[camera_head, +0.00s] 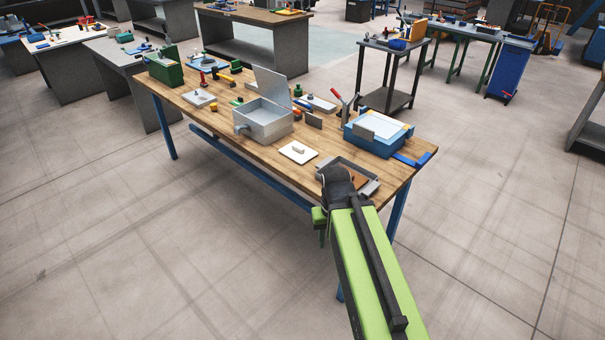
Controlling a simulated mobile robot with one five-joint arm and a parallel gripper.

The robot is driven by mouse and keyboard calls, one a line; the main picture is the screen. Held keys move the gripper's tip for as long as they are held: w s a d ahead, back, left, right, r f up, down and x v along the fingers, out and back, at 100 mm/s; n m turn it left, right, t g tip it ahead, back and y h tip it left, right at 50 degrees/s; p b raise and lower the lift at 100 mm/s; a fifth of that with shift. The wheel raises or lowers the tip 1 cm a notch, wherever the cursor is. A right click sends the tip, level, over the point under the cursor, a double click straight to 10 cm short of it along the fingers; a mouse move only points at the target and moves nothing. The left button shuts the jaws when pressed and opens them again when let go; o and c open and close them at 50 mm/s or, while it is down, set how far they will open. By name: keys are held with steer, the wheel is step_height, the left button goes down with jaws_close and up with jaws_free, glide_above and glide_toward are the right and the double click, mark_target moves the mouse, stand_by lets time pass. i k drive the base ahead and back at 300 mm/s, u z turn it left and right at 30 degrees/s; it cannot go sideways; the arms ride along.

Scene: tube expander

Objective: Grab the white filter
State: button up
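A flat white square piece with a small raised block on top (298,151) lies on the near edge of the wooden workbench (240,160); it looks like the white filter. Another white flat sheet (384,126) lies on top of a blue box (372,145) near the bench's right end. My green arm reaches up from the bottom right, and its dark joint is in front of the bench's near right part. I see no gripper fingers; they are hidden behind or below the arm. No contact with the white piece shows.
An open metal box (263,122) with a raised lid stands left of the white piece. A grey tray (362,184) is partly hidden behind my arm. A red-handled tool (342,105) stands upright behind. The floor in front of the bench is clear.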

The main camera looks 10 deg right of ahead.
mark_target(299, 153)
steer(key=u, duration=0.95)
steer(key=i, duration=2.55)
steer(key=z, duration=0.25)
